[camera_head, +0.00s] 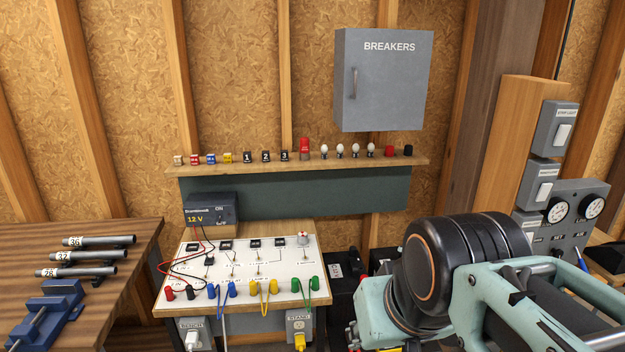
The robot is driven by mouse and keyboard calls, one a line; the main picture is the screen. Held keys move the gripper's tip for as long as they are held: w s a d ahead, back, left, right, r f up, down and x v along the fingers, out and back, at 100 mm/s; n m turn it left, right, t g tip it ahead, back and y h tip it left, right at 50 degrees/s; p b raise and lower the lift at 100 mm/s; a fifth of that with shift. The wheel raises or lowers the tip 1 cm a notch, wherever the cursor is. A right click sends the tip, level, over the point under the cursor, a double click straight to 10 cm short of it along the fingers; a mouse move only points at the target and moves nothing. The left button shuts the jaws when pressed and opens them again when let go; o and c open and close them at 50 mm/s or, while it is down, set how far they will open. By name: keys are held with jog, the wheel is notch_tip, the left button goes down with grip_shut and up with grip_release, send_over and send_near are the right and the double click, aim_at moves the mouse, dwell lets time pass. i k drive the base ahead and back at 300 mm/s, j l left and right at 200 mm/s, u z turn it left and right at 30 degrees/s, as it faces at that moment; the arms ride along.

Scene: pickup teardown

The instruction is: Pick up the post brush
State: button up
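I cannot make out a post brush for certain in the head view. A small blue item (581,259) stands at the far right by the gauge panel; it is too small to tell what it is. My arm fills the lower right as teal links and a large black joint. My gripper's fingers do not show. The arm hides part of the floor and the area in front of the gauge panel.
A bench with a wired white board (210,262) and a 12 V supply (210,209) stands at centre. A wooden table (125,232) at left holds a blue vise (45,318) and numbered tubes. A shelf (400,160) with small parts runs below a breaker box (383,85).

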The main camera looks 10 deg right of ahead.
aim_at(303, 142)
jog(key=i+l+z, duration=0.25)
jog(key=i+l, duration=0.3)
jog(key=i+l+z, duration=0.25)
jog(key=i+l, duration=0.2)
jog(key=i, duration=0.1)
